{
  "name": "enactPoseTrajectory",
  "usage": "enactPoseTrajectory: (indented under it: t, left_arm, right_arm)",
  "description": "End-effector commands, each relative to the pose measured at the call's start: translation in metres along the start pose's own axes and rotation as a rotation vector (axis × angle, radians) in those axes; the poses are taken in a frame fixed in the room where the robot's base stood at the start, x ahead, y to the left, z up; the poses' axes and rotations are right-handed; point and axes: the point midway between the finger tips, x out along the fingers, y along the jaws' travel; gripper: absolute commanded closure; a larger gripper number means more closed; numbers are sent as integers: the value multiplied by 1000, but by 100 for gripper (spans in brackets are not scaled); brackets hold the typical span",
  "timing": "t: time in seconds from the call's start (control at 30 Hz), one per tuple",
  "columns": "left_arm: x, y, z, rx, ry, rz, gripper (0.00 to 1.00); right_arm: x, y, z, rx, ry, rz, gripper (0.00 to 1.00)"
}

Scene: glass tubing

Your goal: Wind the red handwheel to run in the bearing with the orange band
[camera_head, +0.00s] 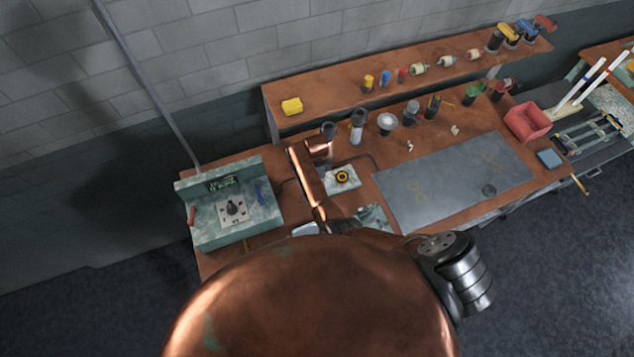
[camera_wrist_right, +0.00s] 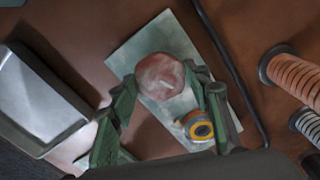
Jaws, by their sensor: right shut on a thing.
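The red handwheel (camera_wrist_right: 160,75) is a round, worn red disc above a pale plate (camera_wrist_right: 135,50) in the right wrist view. My right gripper (camera_wrist_right: 166,84) has its green fingers on either side of the disc and is shut on it. The bearing with the orange band (camera_wrist_right: 199,129) sits on the plate beside the right finger. It also shows as a dark ring with a yellow-orange band in the head view (camera_head: 342,177). My copper arm hides the handwheel and right gripper in the head view. My left gripper is not in view.
A white tray (camera_wrist_right: 35,95) lies left of the plate in the wrist view. Ribbed cylinders (camera_wrist_right: 292,75) stand at its right. In the head view, a green-white fixture (camera_head: 235,232) stands left, a grey mat (camera_head: 450,185) and a red bin (camera_head: 527,122) lie right.

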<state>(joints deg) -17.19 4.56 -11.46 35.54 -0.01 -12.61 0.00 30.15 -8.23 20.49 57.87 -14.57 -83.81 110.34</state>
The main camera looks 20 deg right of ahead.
Motion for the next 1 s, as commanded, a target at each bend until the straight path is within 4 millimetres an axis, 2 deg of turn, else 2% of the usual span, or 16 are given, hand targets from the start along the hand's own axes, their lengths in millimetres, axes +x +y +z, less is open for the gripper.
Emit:
enactPoseTrajectory:
  t: [0.5, 0.73, 1.0]
  left_arm:
    - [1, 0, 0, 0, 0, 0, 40]
    - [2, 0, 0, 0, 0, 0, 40]
    - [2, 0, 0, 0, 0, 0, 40]
  right_arm:
    - [-1, -1, 1, 441, -1, -3, 80]
    - [-1, -1, 0, 558, 0, -2, 80]
    - [-2, -2, 0, 616, 0, -3, 80]
